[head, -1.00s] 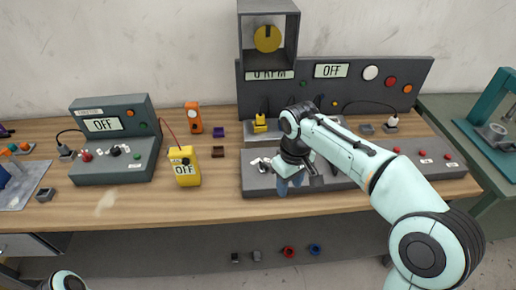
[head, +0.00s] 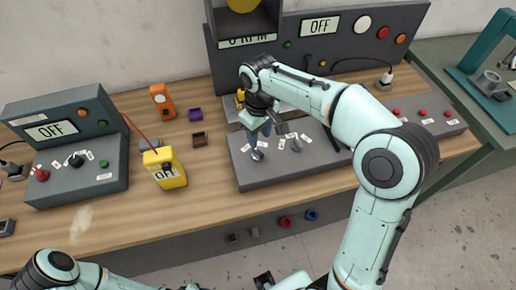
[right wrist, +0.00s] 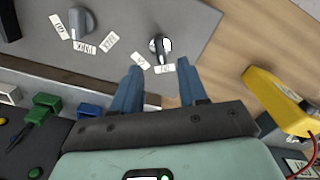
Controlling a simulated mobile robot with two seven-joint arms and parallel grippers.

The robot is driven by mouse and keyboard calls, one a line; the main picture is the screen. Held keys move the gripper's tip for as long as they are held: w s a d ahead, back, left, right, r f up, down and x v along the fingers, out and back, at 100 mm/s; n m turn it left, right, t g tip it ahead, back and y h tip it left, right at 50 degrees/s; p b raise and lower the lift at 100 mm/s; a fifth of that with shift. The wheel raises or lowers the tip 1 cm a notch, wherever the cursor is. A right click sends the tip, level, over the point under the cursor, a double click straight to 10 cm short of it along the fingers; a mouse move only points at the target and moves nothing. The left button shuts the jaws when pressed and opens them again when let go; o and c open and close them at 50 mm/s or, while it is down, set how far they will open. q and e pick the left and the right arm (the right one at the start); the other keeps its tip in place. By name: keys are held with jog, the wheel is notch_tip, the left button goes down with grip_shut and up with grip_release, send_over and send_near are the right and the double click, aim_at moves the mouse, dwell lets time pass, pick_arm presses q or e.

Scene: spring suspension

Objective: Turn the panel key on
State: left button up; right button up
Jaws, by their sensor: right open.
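The grey control panel (head: 320,165) stands on the bench. A small metallic key (right wrist: 158,46) with a pale round base sits in its top near the edge, with small white labels beside it. It also shows in the head view (head: 258,154), just below my right gripper (head: 257,137). In the right wrist view my right gripper (right wrist: 162,78) is open, its blue fingers spread and empty. The key lies just beyond the gap between the fingertips, apart from them. A grey knob (right wrist: 80,22) with several labels sits to its left. My left gripper is out of view.
Further left is a grey console (head: 70,150) with an OFF display. Behind the panel rises a dark back panel (head: 340,45) with lamps. Bare wood lies between meter and panel.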

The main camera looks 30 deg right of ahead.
aim_at(258, 151)
notch_tip(258, 151, down, 8)
jog(key=shift+w+r+b, duration=0.15)
jog(key=shift+b, duration=0.2)
grip_shut()
